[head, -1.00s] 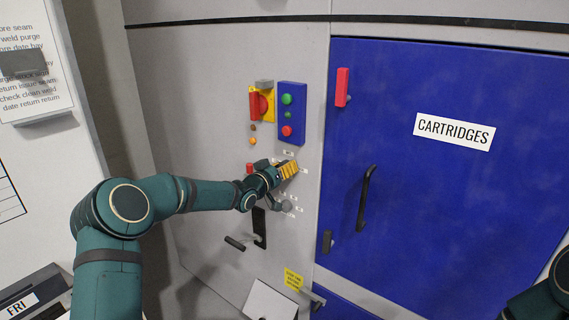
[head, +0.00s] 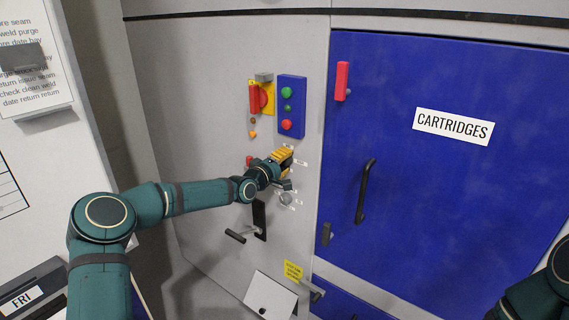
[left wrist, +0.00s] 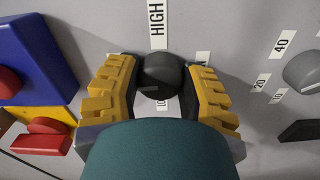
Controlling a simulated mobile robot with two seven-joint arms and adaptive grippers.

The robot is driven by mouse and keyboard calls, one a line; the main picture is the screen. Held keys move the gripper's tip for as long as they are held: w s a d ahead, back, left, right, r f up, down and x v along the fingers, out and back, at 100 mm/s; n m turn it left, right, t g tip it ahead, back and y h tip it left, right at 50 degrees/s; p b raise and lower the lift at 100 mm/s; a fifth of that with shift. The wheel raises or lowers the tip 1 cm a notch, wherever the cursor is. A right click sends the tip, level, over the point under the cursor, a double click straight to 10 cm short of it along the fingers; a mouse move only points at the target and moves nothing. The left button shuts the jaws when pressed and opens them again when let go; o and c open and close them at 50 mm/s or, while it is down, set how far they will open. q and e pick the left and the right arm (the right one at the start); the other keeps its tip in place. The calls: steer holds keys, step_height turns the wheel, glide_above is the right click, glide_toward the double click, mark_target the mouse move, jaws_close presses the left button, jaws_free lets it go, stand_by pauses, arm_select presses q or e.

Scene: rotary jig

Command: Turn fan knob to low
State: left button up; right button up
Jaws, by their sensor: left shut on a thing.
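The fan knob is a dark grey round knob (left wrist: 160,75) on the grey panel, seen in the left wrist view. A HIGH label (left wrist: 157,22) stands above it there, and two smaller labels, partly hidden, lie beside and below it. My left gripper (head: 286,165) is at the panel, below the blue button box. Its yellow-padded fingers sit on both sides of the knob and are shut on it. In the head view the gripper hides the knob. My right gripper is out of view; only part of the right arm shows at the lower right.
A blue box with green and red buttons (head: 292,105) and a red switch on a yellow plate (head: 262,97) are above the gripper. A grey dial (left wrist: 302,70) with number labels is close by. A black lever handle (head: 260,220) is below. The blue CARTRIDGES door (head: 455,80) is to the right.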

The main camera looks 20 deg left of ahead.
arm_select(q)
steer(key=n+b, duration=0.1)
steer(key=n, duration=0.1)
steer(key=n+b, duration=0.1)
steer(key=n, duration=0.1)
steer(key=n+b, duration=0.1)
steer(key=shift+a+r+n, duration=0.1)
steer(key=shift+a+n, duration=0.15)
steer(key=shift+n, duration=0.15)
steer(key=n+b, duration=0.1)
steer(key=n, duration=0.1)
steer(key=shift+n+b, duration=0.4)
steer(key=n+b, duration=0.1)
steer(key=n, duration=0.3)
steer(key=shift+b, duration=0.4)
steer(key=n+b, duration=0.1)
steer(key=n, duration=0.3)
steer(key=shift+d+n, duration=0.1)
steer(key=shift+n, duration=0.2)
steer(key=shift+f, duration=0.2)
steer(key=o, duration=1.2)
steer(key=shift+d, duration=0.1)
